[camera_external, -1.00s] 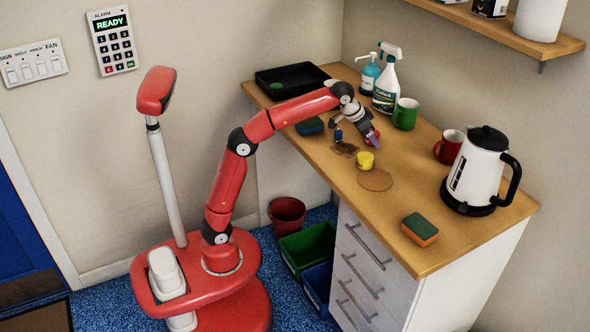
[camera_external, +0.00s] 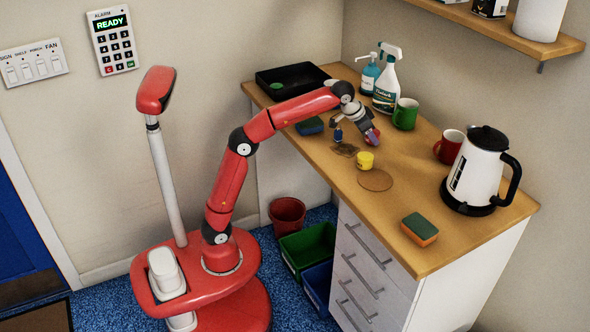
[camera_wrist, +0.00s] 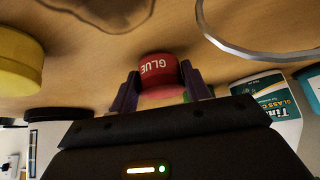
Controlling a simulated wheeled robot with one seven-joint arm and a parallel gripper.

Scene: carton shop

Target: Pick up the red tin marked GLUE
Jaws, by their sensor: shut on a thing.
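The red tin marked GLUE (camera_wrist: 158,72) is between the two purple fingertips of my gripper (camera_wrist: 158,92) in the wrist view, where the lettering appears tilted. My gripper (camera_external: 372,137) is shut on the tin, low over the wooden counter. In the external view the tin (camera_external: 373,138) is mostly hidden behind the fingers, with only a bit of red showing. I cannot tell whether the tin touches the counter or is just clear of it.
A yellow tin (camera_external: 365,161) stands close in front of my gripper, near a brown stain (camera_external: 344,149). A green mug (camera_external: 405,114), spray bottle (camera_external: 386,92) and blue pump bottle (camera_external: 370,73) stand behind. A red mug (camera_external: 449,146) and kettle (camera_external: 478,172) are to the right.

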